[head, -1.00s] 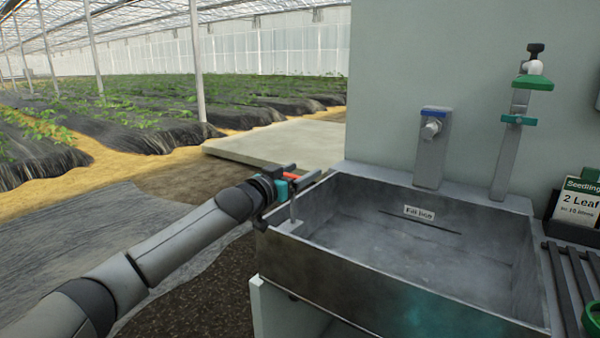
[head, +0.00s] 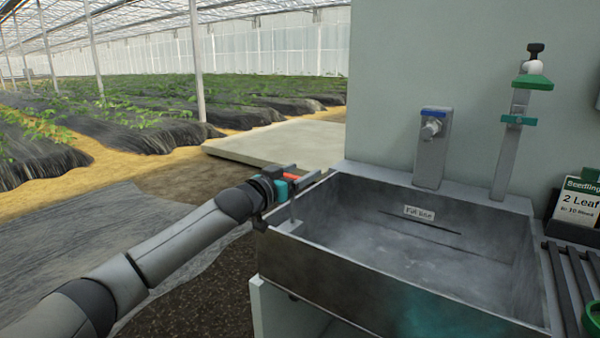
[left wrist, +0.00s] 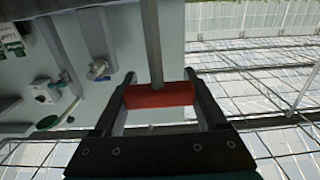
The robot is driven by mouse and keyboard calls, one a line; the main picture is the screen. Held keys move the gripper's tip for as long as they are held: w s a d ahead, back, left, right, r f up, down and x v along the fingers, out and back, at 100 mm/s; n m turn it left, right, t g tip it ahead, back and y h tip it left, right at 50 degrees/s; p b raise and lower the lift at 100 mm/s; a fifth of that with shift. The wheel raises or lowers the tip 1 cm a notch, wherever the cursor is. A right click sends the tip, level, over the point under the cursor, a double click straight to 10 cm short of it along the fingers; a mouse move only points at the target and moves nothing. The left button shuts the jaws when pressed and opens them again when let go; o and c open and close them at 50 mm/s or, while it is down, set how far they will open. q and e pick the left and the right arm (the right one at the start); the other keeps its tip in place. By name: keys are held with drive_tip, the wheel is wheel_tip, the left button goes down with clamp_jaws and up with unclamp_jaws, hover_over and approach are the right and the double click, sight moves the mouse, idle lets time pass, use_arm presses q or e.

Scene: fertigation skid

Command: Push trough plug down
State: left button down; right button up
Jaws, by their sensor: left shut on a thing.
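The trough (head: 400,290) is a grey metal basin with a "Fill line" label (head: 419,213) on its back inner wall. The plug's red handle (left wrist: 160,95) is a bar across the top of a thin grey rod (left wrist: 152,45). My left gripper (left wrist: 160,84) is shut on this red handle. In the head view my left gripper (head: 303,181) is above the trough's left corner, and a bit of red handle (head: 291,177) shows. The rod (head: 292,209) runs down into the trough's left end. The drain and the rod's foot are hard to make out. My right gripper is not in view.
A blue-topped tap (head: 431,130) and a grey post with green fittings (head: 517,120) stand behind the trough. Open ground lies left of the trough.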

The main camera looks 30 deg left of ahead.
use_arm(q)
wheel_tip(320, 180, down, 5)
drive_tip(key=shift+r+b, duration=0.2)
drive_tip(key=shift+b, duration=0.2)
unclamp_jaws()
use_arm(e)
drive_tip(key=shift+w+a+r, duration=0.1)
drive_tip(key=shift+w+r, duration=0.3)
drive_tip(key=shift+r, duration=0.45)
use_arm(q)
drive_tip(key=s+p, duration=0.1)
drive_tip(key=s, duration=0.3)
drive_tip(key=shift+a+p, duration=0.15)
drive_tip(key=shift+p, duration=0.15)
drive_tip(key=s+p, duration=0.4)
drive_tip(key=s, duration=0.7)
drive_tip(key=shift+a, duration=0.45)
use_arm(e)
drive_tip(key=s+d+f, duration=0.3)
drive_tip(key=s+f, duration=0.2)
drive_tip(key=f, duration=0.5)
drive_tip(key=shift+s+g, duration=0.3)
use_arm(q)
drive_tip(key=shift+s, duration=0.1)
